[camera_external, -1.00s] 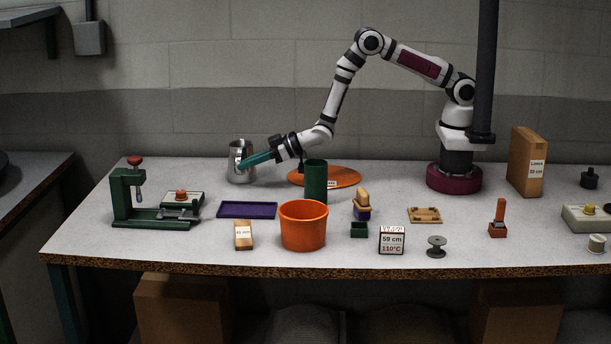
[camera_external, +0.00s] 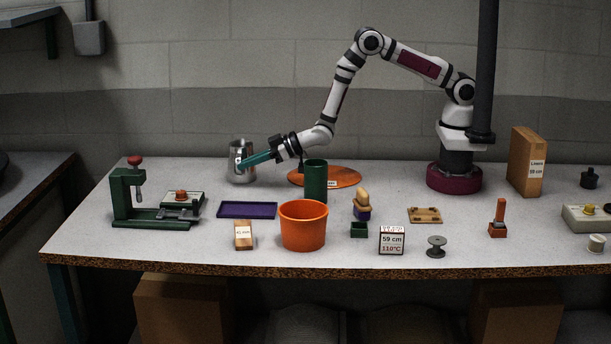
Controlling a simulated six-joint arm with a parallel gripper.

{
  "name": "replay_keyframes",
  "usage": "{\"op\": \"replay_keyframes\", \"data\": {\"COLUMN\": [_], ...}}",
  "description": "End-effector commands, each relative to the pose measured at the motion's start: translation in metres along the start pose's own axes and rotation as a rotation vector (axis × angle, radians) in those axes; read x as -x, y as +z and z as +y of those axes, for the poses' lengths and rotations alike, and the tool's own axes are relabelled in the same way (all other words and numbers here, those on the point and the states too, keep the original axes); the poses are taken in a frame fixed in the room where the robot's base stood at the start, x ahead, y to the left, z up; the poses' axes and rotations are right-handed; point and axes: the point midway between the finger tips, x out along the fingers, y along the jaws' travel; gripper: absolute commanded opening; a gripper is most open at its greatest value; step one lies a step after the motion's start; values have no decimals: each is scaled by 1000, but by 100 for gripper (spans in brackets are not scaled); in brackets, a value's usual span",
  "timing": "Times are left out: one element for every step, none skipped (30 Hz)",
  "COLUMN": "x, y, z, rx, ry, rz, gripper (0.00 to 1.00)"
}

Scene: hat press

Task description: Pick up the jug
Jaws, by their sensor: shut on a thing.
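The jug (camera_external: 238,172) is a shiny metal pitcher standing upright at the back left of the table. My gripper (camera_external: 243,165) has teal fingers and reaches in from the right, low and nearly level. Its fingertips are at the jug's right side and shut on it. The fingers cover part of the jug, so the exact grip point is hidden. The jug's base looks to be at table level; a small gap below it cannot be told.
A green cylinder (camera_external: 315,180) and an orange disc (camera_external: 345,177) are under and beside my forearm. A purple tray (camera_external: 247,210), an orange bucket (camera_external: 303,228) and a green press (camera_external: 125,200) stand in front. The table behind the jug is clear.

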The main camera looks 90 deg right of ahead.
Motion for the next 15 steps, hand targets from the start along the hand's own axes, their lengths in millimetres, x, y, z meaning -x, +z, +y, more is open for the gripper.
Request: {"op": "replay_keyframes", "data": {"x": [0,0,0,0,0,0,0,0,0,0,0,0,0,1,1], "y": [0,0,0,0,-1,-1,-1,-1,-1,-1,-1,-2,-2,-3,-4], "z": [0,0,0,0,0,0,0,0,0,0,0,0,0,0,0], "rx": [0,0,0,0,1,1,1,1,1,1,1,1,1,1,1], "ry": [0,0,0,0,0,0,0,0,0,0,0,0,0,0,0], "rz": [0,0,0,0,3,3,3,3,3,3,3,3,3,3,3], "gripper": [0,0,0,0,0,0,0,0,0,0,0,0,0,0,0]}}
